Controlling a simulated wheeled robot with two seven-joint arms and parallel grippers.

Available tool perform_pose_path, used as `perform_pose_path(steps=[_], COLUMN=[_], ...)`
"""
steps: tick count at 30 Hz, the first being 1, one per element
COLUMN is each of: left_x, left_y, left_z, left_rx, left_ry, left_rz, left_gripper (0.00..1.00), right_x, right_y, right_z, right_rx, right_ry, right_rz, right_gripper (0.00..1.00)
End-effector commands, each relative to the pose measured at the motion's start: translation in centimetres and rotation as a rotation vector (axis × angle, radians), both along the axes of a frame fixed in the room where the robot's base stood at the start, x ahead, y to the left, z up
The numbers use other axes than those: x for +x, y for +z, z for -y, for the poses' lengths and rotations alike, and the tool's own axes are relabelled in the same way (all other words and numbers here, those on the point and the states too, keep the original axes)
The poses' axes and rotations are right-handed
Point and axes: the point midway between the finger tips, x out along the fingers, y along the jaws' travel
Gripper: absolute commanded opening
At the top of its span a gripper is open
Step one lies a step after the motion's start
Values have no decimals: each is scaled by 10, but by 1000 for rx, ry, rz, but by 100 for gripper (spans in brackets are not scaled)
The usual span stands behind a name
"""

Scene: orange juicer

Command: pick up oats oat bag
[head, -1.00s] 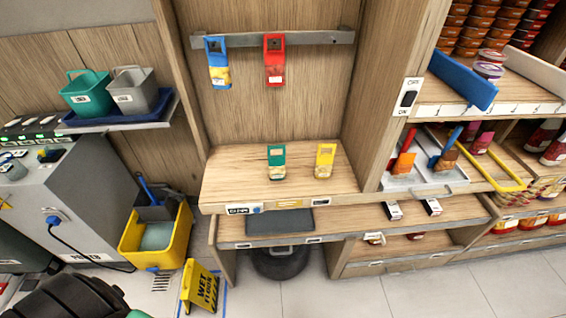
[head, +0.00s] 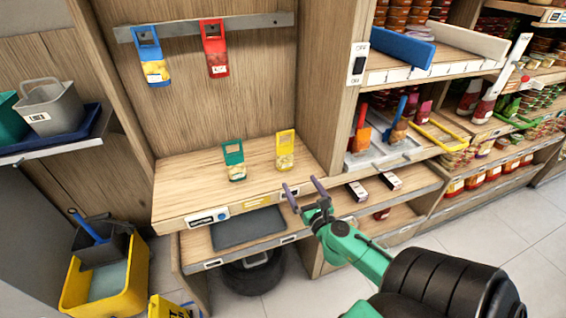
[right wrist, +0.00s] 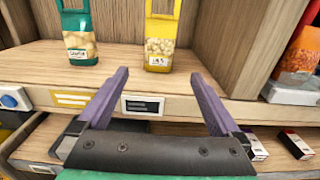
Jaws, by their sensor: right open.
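A yellow-topped bag (head: 285,150) stands upright on the wooden shelf, with pale contents in its clear window; it also shows in the right wrist view (right wrist: 161,40). A green-topped bag (head: 234,160) stands to its left and shows in the right wrist view (right wrist: 79,38). The labels are too small to tell for sure which bag is the oats. My right gripper (head: 301,186) is open and empty, in front of the shelf edge. In the right wrist view its fingers (right wrist: 160,74) point toward the yellow bag, apart from it. My left gripper is out of view.
A blue bag (head: 152,57) and a red bag (head: 214,48) hang on the rail above. A lower shelf holds a dark mat (head: 248,228) and small boxes (head: 356,191). A wooden post with a switch (head: 358,62) bounds the bay on the right.

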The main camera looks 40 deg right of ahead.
Motion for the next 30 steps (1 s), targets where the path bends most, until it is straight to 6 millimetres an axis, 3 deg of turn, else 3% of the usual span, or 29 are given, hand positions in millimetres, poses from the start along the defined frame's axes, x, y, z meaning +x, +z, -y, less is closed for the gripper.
perform_pose_path(steps=[7, 19, 23, 29, 30], left_x=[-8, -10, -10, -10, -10], left_y=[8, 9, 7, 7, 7], left_z=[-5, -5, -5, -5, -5], left_rx=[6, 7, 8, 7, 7], left_ry=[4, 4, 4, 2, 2], left_rz=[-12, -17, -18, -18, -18], left_gripper=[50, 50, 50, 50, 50], right_x=[60, 119, 131, 131, 131], right_y=[5, 8, 7, 7, 7], right_z=[21, 39, 43, 43, 43], right_rx=[-5, -5, -6, -5, -5], right_ry=[0, -1, 1, 2, 2], right_rz=[2, 0, -2, -3, -3], right_gripper=[100, 100, 100, 100, 85])
